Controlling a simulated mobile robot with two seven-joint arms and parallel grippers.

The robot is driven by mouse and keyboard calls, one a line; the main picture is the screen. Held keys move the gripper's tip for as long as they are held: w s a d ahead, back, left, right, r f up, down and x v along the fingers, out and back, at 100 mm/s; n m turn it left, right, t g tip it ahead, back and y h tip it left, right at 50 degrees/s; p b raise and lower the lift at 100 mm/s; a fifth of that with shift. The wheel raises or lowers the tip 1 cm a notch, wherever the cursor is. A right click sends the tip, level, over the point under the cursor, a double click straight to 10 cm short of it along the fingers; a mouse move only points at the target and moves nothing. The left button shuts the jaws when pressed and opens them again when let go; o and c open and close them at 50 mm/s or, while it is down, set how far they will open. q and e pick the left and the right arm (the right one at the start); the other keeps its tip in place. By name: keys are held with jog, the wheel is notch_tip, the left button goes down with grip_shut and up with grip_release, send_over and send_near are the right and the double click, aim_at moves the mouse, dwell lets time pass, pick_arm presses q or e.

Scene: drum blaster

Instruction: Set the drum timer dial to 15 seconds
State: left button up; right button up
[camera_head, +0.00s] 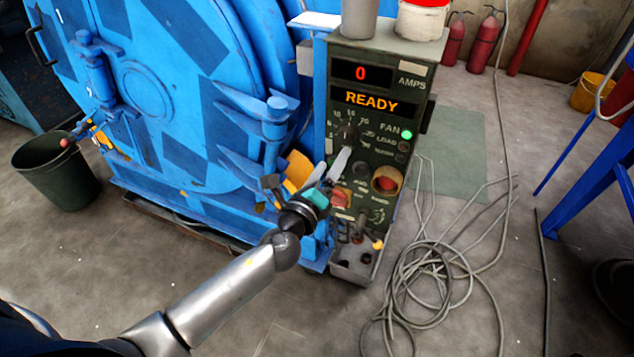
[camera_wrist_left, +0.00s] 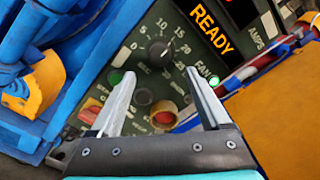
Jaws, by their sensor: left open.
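The black timer dial (camera_head: 348,132) is on the dark green control panel (camera_head: 375,185), ringed by numbers, below a display reading READY (camera_head: 371,101). In the left wrist view the dial (camera_wrist_left: 160,50) shows close up with 10, 15, 20 and 25 around it. I cannot tell surely which number its pointer faces. My left gripper (camera_head: 333,166) is in front of the panel, just below the dial. In the left wrist view its two fingers (camera_wrist_left: 160,76) are spread with nothing between them, and the dial lies beyond the tips. My right gripper is not in view.
The blue drum machine (camera_head: 170,90) stands left of the panel. A red button (camera_head: 386,184) and other controls sit lower on the panel. A grey container (camera_head: 358,18) and a red-lidded tub (camera_head: 422,20) stand on top. Coiled cables (camera_head: 430,285) lie on the floor at right.

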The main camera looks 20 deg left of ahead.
pick_arm(q)
jog(key=s, duration=0.6)
jog(key=shift+s, duration=0.3)
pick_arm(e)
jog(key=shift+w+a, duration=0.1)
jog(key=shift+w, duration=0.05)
pick_arm(q)
jog(key=shift+a, duration=0.1)
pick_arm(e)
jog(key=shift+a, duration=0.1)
